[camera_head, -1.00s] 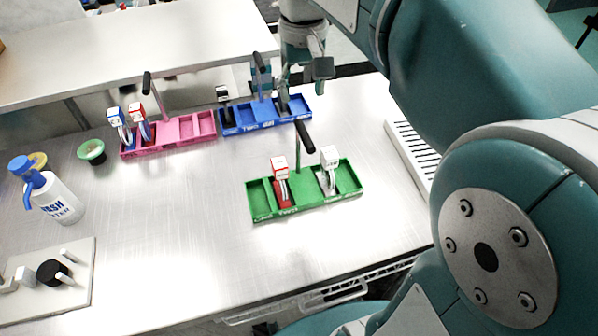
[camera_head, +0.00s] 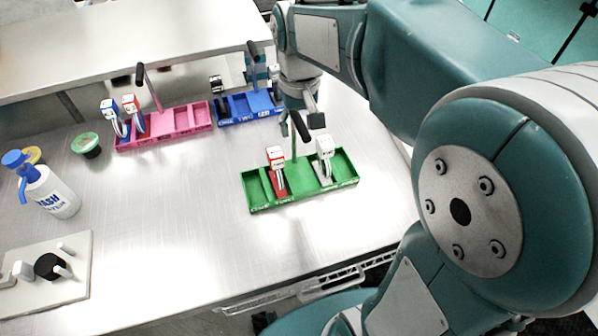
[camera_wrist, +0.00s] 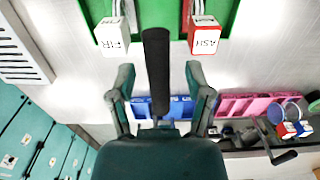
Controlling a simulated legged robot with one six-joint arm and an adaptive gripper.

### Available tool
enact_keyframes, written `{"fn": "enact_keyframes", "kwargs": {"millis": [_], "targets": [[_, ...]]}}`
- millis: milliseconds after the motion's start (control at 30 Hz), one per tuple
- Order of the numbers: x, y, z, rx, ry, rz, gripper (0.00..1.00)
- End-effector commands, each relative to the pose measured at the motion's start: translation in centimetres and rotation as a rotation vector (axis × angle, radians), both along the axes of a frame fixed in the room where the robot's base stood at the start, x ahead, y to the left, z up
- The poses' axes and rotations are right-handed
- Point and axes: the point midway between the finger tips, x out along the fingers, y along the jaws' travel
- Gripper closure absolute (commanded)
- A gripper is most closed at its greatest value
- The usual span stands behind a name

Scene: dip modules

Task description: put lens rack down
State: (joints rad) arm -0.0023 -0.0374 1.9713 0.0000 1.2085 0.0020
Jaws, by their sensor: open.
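A green rack (camera_head: 301,180) stands flat on the metal table. It carries one red-bodied and one white-bodied upright piece, each with a boxy labelled top. Its black handle (camera_head: 301,127) rises above the tray on a post. My gripper (camera_head: 298,115) is at this handle in the head view, partly hidden behind it. In the wrist view my gripper (camera_wrist: 158,76) is open, with the black handle (camera_wrist: 157,48) between its spread fingers and a gap on both sides. No label marks which rack is the lens rack.
A pink rack (camera_head: 174,122) and a blue rack (camera_head: 238,112) with handles stand behind.

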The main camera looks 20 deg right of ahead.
Motion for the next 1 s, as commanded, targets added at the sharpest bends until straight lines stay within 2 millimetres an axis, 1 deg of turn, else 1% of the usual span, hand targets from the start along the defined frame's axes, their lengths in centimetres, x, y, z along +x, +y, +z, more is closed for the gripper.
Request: {"fn": "enact_keyframes", "kwargs": {"millis": [100, 133, 167, 200, 267, 300, 733, 867, 1000], "targets": [[0.0, 0.0, 0.0, 0.0, 0.0, 0.0, 0.35], [0.0, 0.0, 0.0, 0.0, -0.001, 0.0, 0.39], [0.0, 0.0, 0.0, 0.0, -0.001, 0.0, 0.53], [0.0, 0.0, 0.0, 0.0, -0.001, 0.0, 0.7], [0.0, 0.0, 0.0, 0.0, -0.001, 0.0, 0.97], [0.0, 0.0, 0.1, 0.0, -0.001, 0.0, 1.0], [0.0, 0.0, 0.3, 0.0, -0.002, 0.0, 1.0], [0.1, 0.0, 1.2, 0.0, -0.004, 0.0, 1.0], [0.1, 0.0, 2.7, 0.0, -0.005, 0.0, 1.0]]}}
